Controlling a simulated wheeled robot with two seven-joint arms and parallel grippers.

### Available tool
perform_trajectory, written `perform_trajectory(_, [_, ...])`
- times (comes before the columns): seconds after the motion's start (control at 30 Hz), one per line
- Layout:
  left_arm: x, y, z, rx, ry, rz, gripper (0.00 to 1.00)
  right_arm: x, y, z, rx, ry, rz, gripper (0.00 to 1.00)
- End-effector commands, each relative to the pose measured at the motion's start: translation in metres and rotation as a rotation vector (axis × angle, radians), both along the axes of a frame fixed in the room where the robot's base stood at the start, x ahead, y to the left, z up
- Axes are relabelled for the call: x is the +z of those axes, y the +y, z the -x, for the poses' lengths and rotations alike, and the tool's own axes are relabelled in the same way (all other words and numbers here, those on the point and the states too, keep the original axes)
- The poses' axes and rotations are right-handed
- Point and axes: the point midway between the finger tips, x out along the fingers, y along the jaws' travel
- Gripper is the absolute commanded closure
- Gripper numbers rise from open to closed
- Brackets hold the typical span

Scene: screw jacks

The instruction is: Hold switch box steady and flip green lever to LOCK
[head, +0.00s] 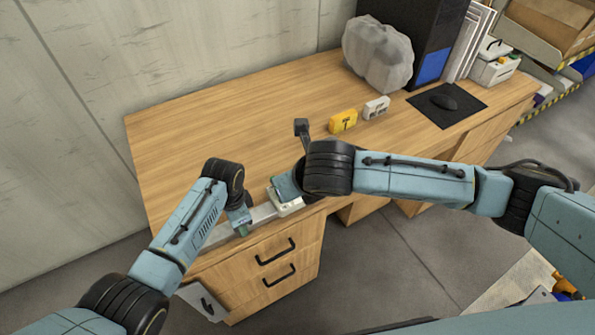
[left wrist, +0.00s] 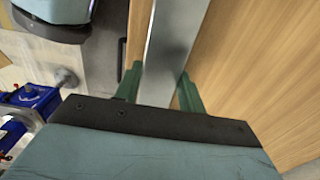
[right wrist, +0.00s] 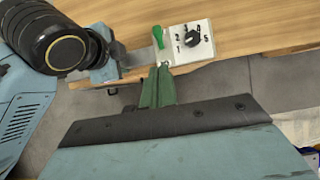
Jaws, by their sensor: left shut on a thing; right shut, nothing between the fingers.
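The switch box (head: 289,206) is a small pale box at the desk's front edge. In the right wrist view its face (right wrist: 202,50) shows a black knob (right wrist: 194,38) ringed by digits. The green lever (right wrist: 158,37) stands at its left side, tip up and slightly left. A grey metal bar (left wrist: 170,45) runs left from the box along the desk edge. My left gripper (left wrist: 154,84) is shut on this bar, left of the box. My right gripper (right wrist: 163,68) is shut and empty just below the lever and the box's lower left corner; contact cannot be told.
On the wooden desk (head: 190,130) stand a yellow box (head: 343,121), a white box (head: 376,107), a grey lumpy block (head: 378,55) and a dark computer tower (head: 425,40). A mouse pad (head: 425,105) lies at right. A blue device (left wrist: 22,105) shows at left in the left wrist view.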

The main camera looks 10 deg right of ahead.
Motion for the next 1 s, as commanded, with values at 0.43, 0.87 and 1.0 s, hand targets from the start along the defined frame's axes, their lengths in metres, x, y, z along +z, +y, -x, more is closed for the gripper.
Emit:
perform_trajectory(0.43, [0.0,0.0,-0.001,0.0,-0.002,-0.001,1.0,0.05,-0.007,0.018,0.0,0.001,0.0,1.0])
perform_trajectory(0.87, [0.0,0.0,-0.001,0.0,-0.002,-0.001,0.51,0.05,-0.007,0.018,0.0,0.001,0.0,1.0])
perform_trajectory(1.0, [0.0,0.0,-0.001,0.0,-0.001,0.0,0.35,0.05,-0.007,0.018,0.0,0.001,0.0,1.0])
